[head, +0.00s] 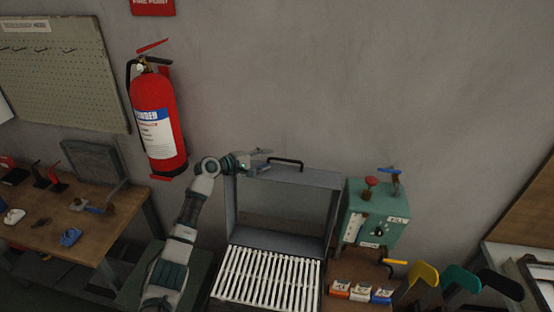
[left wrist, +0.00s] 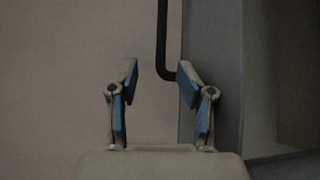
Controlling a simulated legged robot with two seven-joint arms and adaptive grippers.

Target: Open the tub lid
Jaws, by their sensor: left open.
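The grey tub (head: 323,290) stands against the wall, and white slats (head: 266,278) fill its opening. Its grey lid (head: 331,215) stands raised and upright at the back, with its hollow inside facing me. A black handle (head: 286,160) is on the lid's top edge. My left gripper (head: 262,159) is open at the lid's upper left corner, just left of the handle. In the left wrist view, the dark handle (left wrist: 162,40) reaches down between the open fingers (left wrist: 158,75), near the right finger. Whether they touch is unclear. My right gripper is out of view.
A green control box (head: 372,216) with a red knob stands right of the tub. Small labelled boxes (head: 360,291) and coloured paddle shapes (head: 424,276) are at the lower right. A fire extinguisher (head: 158,122) hangs left of my arm, above a workbench (head: 90,232).

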